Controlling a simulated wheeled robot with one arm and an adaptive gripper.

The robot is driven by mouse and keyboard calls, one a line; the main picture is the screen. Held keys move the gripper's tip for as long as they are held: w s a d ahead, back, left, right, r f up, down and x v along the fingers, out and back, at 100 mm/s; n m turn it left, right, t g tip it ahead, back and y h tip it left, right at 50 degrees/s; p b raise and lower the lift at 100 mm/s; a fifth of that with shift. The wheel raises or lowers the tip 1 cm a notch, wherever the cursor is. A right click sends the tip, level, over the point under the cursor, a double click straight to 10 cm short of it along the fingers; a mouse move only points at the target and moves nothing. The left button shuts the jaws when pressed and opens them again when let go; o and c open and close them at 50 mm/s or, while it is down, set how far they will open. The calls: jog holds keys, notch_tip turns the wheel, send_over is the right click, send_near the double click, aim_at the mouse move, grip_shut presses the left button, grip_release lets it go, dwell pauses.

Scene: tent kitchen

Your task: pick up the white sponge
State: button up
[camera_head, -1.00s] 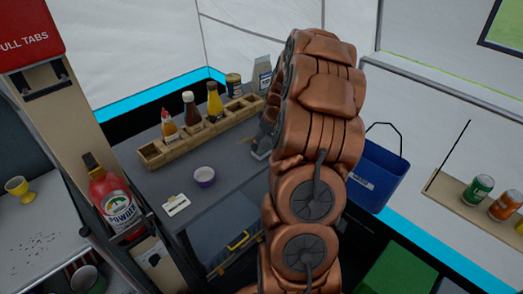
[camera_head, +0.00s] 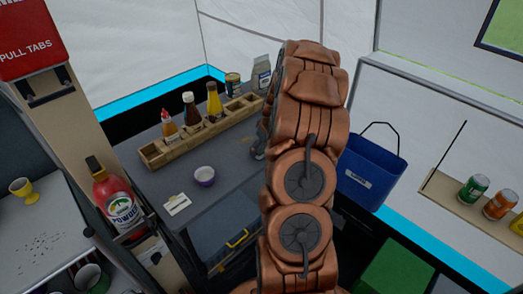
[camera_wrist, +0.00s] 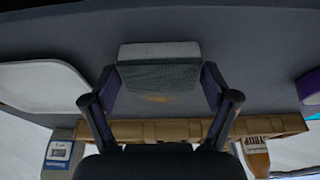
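The sponge (camera_wrist: 158,66) shows in the wrist view as a block with a pale whitish side and a dark green-grey side, on the grey counter (camera_wrist: 250,55). My gripper (camera_wrist: 160,82) is open, with its two fingers spread and their tips close to the left and right ends of the sponge. I cannot tell whether they touch it. In the head view my arm hides the sponge and most of my gripper; only a small part of the gripper shows at the arm's left edge.
A white tray-like thing (camera_wrist: 42,87) lies left of the sponge in the wrist view. A wooden rack (camera_head: 190,142) holds several sauce bottles at the back. A blue bin (camera_head: 370,170) hangs right of my arm.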

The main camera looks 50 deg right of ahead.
aim_at(263, 149)
jog(key=c, duration=0.3)
jog(key=shift+c, duration=0.2)
jog(key=shift+r, duration=0.1)
jog(key=shift+r+b, duration=0.45)
jog(key=shift+r, duration=0.35)
jog(key=shift+s+a+r+b, duration=0.15)
jog(key=shift+r+b, duration=0.05)
jog(key=shift+r, duration=0.25)
jog(key=shift+s+a+r+b, duration=0.1)
jog(key=shift+s+r+b, duration=0.1)
jog(key=shift+r, duration=0.25)
jog(key=s+a+b, duration=0.1)
jog(key=s+a, duration=0.2)
jog(key=s, duration=0.1)
jog(key=s+a+r+b, duration=0.1)
jog(key=s+a, duration=0.2)
jog(key=s, duration=0.1)
jog(key=s+a+b, duration=0.1)
jog(key=s+a, duration=0.2)
jog(key=s, duration=0.1)
jog(key=shift+a+r+b, duration=0.15)
jog(key=shift+r+b, duration=0.1)
jog(key=shift+b, duration=0.05)
